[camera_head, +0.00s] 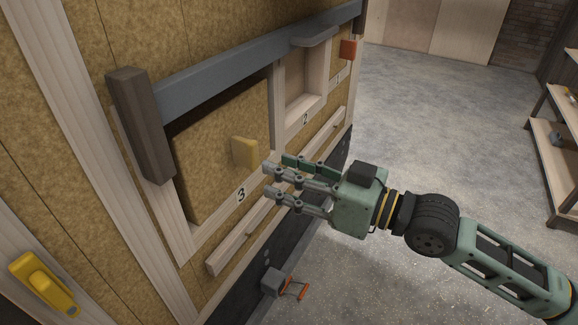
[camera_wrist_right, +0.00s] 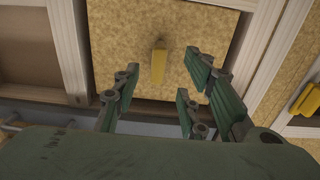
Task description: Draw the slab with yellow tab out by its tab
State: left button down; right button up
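The slab (camera_head: 215,160) is a tan, cork-like panel set in the wooden frame of the bay marked 3. Its yellow tab (camera_head: 246,152) sticks out from the face near the right side. In the right wrist view the slab (camera_wrist_right: 120,60) fills the upper middle, and the tab (camera_wrist_right: 159,63) stands between and beyond the fingers. My right gripper (camera_head: 280,178) is open and empty, its fingertips just right of and below the tab in the head view, apart from it. It also shows open in the right wrist view (camera_wrist_right: 160,85). My left gripper is not in view.
A grey rail (camera_head: 230,72) runs above the bays, with a dark brown block (camera_head: 140,122) at its left end. A wooden ledge (camera_head: 270,205) runs below. Bay 2 (camera_head: 305,88) looks empty. A yellow handle (camera_head: 43,285) is lower left. Open floor (camera_head: 430,120) lies right.

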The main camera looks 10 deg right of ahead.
aim_at(257, 160)
jog(key=shift+w+a+r+p, duration=0.2)
jog(key=shift+w+a+p, duration=0.2)
jog(key=p+x, duration=0.2)
jog(key=x, duration=0.3)
jog(key=shift+a, duration=0.1)
jog(key=shift+w+a+f, duration=0.15)
jog(key=shift+w+a, duration=0.3)
jog(key=shift+a, duration=0.05)
jog(key=shift+c, duration=0.4)
grip_shut()
